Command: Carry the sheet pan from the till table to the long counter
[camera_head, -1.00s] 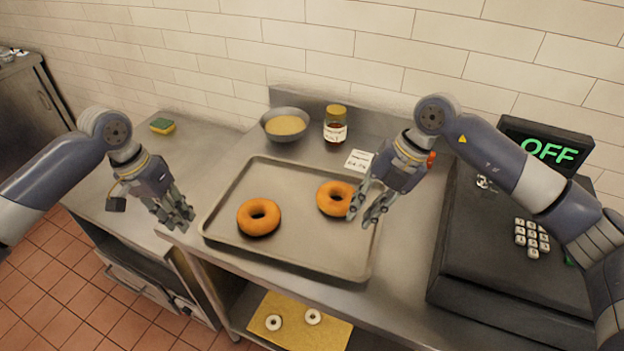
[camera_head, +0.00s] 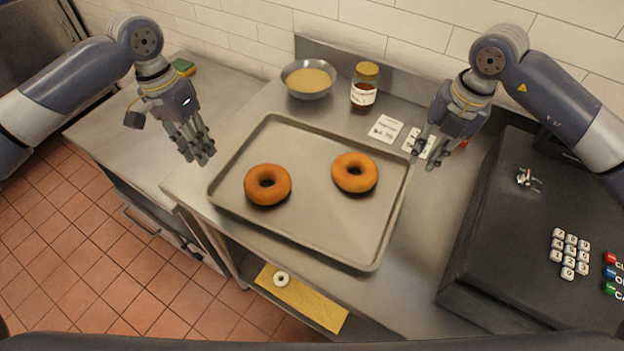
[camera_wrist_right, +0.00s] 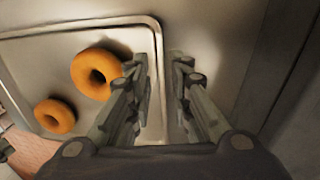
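The grey sheet pan (camera_head: 310,232) lies flat on the steel till table (camera_head: 425,290), with two orange-brown bagels (camera_head: 267,184) (camera_head: 355,173) on it. My left gripper (camera_head: 205,158) hangs beside the pan's left rim, apart from it, its fingers parted and empty. My right gripper (camera_head: 428,160) is at the pan's right rim, towards the back. In the right wrist view its fingers (camera_wrist_right: 162,95) are spread, with the pan's rim (camera_wrist_right: 160,50) showing between them; I cannot tell whether they touch it.
The black till (camera_head: 520,260) stands close on the right. A bowl (camera_head: 308,78), a jar (camera_head: 365,88) and paper cards (camera_head: 385,128) are behind the pan. A steel counter (camera_head: 130,115) with a sponge (camera_head: 183,67) adjoins on the left, mostly clear. A yellow board (camera_head: 305,302) lies below.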

